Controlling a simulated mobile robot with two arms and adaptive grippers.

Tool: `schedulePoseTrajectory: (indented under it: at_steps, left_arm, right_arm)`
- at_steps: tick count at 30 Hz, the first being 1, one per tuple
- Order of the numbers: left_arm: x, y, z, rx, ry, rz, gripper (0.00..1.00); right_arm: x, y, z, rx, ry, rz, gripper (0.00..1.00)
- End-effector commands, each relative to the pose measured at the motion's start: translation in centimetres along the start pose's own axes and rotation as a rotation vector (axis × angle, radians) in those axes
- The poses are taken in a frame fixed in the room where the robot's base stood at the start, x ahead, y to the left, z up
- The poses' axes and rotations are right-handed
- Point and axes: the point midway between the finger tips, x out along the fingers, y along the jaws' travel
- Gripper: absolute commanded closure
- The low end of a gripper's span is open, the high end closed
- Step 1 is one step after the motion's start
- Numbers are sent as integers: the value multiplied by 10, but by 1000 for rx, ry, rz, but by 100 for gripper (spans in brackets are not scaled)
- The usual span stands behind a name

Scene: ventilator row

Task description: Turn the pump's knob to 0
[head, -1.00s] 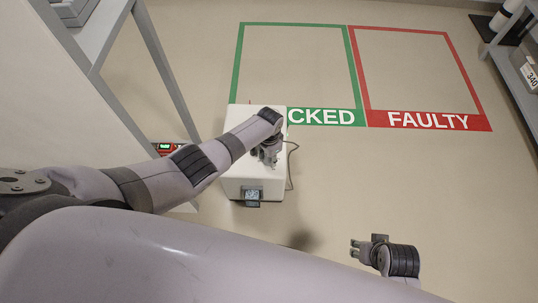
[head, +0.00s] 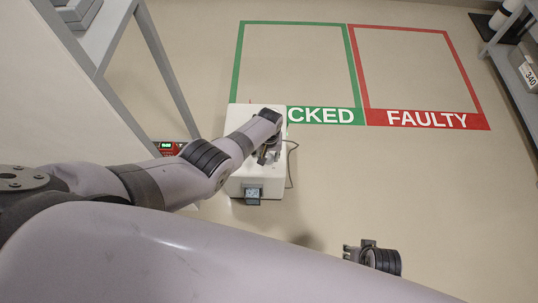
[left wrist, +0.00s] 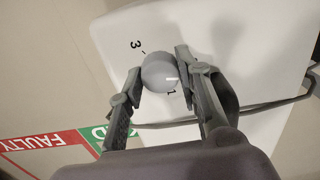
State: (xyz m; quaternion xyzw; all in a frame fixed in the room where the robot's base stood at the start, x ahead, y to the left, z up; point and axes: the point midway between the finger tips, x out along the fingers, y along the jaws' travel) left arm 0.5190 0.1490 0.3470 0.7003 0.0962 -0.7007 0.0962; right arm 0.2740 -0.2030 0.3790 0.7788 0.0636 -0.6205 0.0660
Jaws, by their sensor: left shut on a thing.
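The pump (head: 236,180) is a white box on the floor, partly covered by my left arm in the head view. Its round grey knob (left wrist: 154,78) shows in the left wrist view, with a printed 3 and 1 beside it; no 0 is readable. My left gripper (left wrist: 159,64) is shut on the knob, one finger on each side. In the head view my left gripper (head: 268,155) is over the pump's top and hides the knob. My right gripper (head: 347,251) is away from the pump at lower right, empty, its small fingers apart.
A green-framed floor area (head: 358,72) and a red-framed FAULTY area (head: 427,118) lie beyond the pump. A cable (head: 291,168) runs along the pump's right side. Grey shelving (head: 160,60) stands at left, another shelf (head: 510,60) at right.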

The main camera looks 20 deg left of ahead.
Motion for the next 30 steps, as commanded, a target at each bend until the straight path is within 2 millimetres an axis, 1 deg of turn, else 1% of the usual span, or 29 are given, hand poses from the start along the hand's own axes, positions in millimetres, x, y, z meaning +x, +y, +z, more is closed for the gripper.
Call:
schedulePoseTrajectory:
  at_steps: [6, 12, 29, 30]
  left_arm:
    - [0, 0, 1, -127, -3, -1, 96]
    - [0, 0, 1, -194, -2, -1, 96]
    - [0, 0, 0, -224, -1, 0, 96]
    - [0, 0, 0, -224, -1, 0, 66]
  right_arm:
    - [3, 0, 1, -1, 0, 0, 60]
    - [6, 0, 3, -1, -2, 0, 60]
    - [6, -1, 3, -1, -2, -1, 60]
    - [6, -1, 3, -1, -2, -1, 60]
